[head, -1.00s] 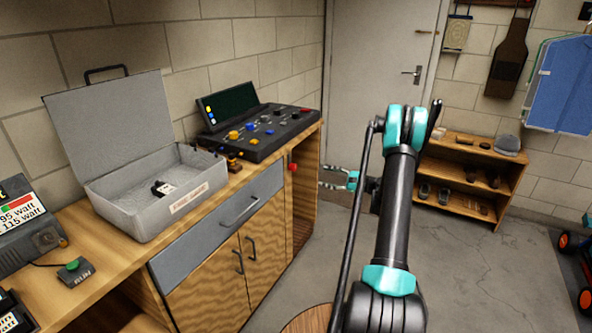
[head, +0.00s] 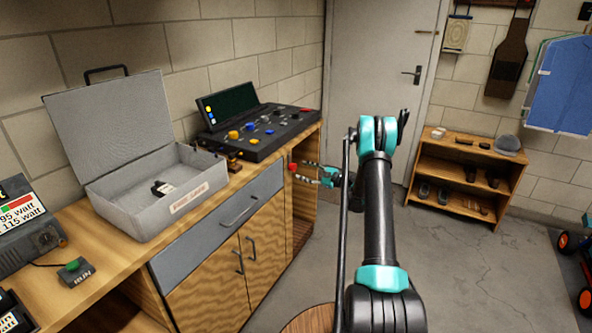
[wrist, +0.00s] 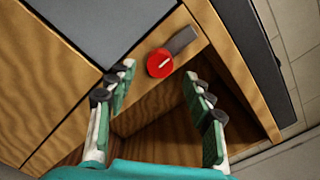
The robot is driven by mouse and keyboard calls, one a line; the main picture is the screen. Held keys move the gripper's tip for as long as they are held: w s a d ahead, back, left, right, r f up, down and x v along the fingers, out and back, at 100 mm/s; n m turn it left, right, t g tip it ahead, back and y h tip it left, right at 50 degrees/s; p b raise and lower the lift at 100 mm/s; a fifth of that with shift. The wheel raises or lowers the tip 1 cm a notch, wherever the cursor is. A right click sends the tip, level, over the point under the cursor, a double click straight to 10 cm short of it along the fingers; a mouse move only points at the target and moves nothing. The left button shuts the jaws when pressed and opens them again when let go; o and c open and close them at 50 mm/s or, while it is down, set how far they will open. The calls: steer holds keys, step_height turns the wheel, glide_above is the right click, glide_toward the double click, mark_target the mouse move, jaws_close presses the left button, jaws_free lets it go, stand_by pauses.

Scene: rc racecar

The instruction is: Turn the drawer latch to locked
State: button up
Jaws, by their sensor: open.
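The drawer latch is a round red knob (wrist: 160,63) with a pale line across it and a grey bar beside it, on the wooden front of the bench. In the head view the red knob (head: 293,167) sits just right of the grey drawer (head: 226,211), which looks shut. My gripper (wrist: 159,85) is open and empty in the wrist view, its fingers pointing toward the knob, which lies between and just beyond the fingertips. In the head view my gripper (head: 308,172) is at the right end of the bench, its fingertips near the knob. I cannot tell whether they touch it.
A grey open case (head: 150,215) and a black control console (head: 262,143) stand on the bench top. Cabinet doors with dark handles (head: 239,258) are below the drawer. An open wooden compartment (wrist: 160,118) lies below the latch.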

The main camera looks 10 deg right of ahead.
mark_target(295, 168)
steer(key=shift+x, duration=2.35)
steer(key=c, duration=1.2)
